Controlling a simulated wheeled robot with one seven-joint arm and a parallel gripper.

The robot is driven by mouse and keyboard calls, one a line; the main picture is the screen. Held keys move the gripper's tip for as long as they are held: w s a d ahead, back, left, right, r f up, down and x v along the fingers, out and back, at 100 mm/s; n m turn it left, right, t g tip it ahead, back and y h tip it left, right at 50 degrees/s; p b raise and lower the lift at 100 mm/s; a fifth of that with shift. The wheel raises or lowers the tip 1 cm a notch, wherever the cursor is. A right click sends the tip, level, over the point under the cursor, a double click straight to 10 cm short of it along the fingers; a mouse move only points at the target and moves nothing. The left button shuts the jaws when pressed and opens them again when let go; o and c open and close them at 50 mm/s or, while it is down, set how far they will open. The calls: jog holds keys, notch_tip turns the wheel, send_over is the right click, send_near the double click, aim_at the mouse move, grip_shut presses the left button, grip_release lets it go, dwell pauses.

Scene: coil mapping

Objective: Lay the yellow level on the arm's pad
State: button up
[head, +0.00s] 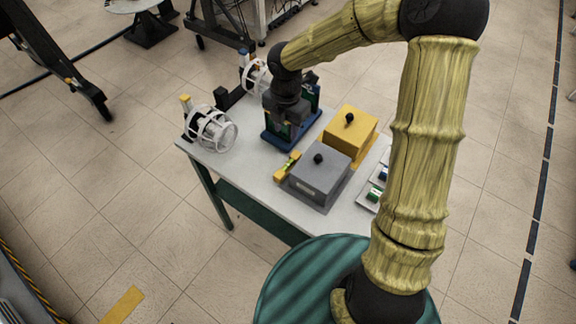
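The yellow level (287,167), a small yellow bar with a green spot, lies on the white table (250,165) against the left side of a grey box. My gripper (284,134) points down over a blue tray (292,138) with dark and green items in it, behind the level and apart from it. Its fingertips are small and dark here, so I cannot tell whether they are open or holding anything. I cannot make out the arm's pad for certain in this view.
The grey box (319,180) and a yellow box (350,135), each with a black knob, stand right of the level. White cage-like coils (213,130) stand at the table's left and back. Small trays (373,193) lie at the right edge. The table's front left is clear.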

send_over(288, 166)
jog(key=f, duration=1.2)
jog(key=shift+a+f, duration=0.15)
jog(key=shift+a, duration=0.05)
jog(key=shift+s+a, duration=0.1)
jog(key=shift+d+f+p, duration=0.15)
jog(key=shift+f+p, duration=0.2)
jog(key=shift+f, duration=0.95)
jog(key=shift+d+f+p, duration=0.1)
jog(key=shift+f+p, duration=0.25)
jog(key=shift+f, duration=0.95)
grip_shut()
